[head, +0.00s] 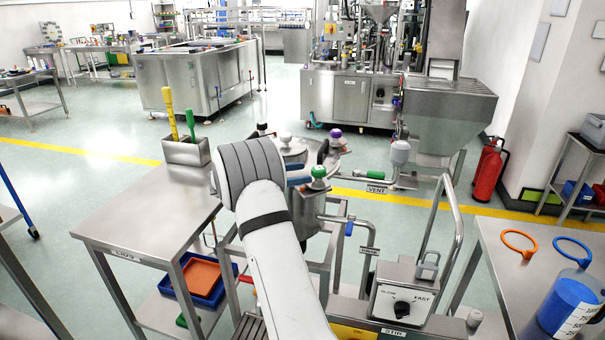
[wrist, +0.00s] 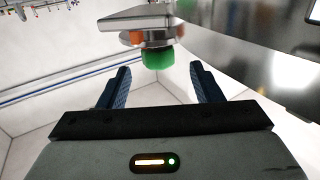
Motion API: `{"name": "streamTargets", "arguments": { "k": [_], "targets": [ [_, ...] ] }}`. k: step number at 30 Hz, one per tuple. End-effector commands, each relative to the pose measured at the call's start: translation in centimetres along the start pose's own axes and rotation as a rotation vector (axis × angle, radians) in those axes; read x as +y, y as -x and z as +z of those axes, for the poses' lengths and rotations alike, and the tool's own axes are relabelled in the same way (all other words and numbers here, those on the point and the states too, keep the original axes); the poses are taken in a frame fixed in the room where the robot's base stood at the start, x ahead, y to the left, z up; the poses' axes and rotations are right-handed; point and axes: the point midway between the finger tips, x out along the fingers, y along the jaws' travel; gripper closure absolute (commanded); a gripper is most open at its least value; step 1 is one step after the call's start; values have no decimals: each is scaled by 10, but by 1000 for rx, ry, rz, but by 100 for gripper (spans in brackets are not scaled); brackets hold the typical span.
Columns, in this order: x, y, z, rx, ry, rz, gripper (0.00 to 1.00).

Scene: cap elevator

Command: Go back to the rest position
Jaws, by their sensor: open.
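My arm reaches forward from the bottom of the head view to the steel vessel. My gripper (head: 299,175) is mostly hidden behind the arm there; only dark blue finger parts show, just left of a green knob (head: 318,172). In the wrist view my gripper (wrist: 162,76) has its two blue fingers well apart with nothing between them. A green cap or knob (wrist: 158,59) under an orange and steel part lies beyond the fingertips, roughly centred between them. I cannot tell the exact distance.
A steel table (head: 135,222) stands left with a bin (head: 185,152) of yellow and green tools. A speed-control box (head: 405,293) and handrails are right of my arm. A right-hand table (head: 500,262) holds rings and a blue-filled container (head: 568,305). Open floor lies at far left.

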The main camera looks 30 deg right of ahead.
Motion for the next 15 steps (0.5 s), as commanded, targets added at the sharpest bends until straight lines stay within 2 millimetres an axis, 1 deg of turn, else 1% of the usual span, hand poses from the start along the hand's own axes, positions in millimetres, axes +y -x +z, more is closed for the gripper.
{"name": "streamTargets", "arguments": {
  "k": [11,14,15],
  "targets": [
    [-1,0,-2,0,-4,-7,41],
    [-7,1,-11,-8,-31,-73,41],
    [-13,3,-18,-13,-51,-125,41]
  ]
}}
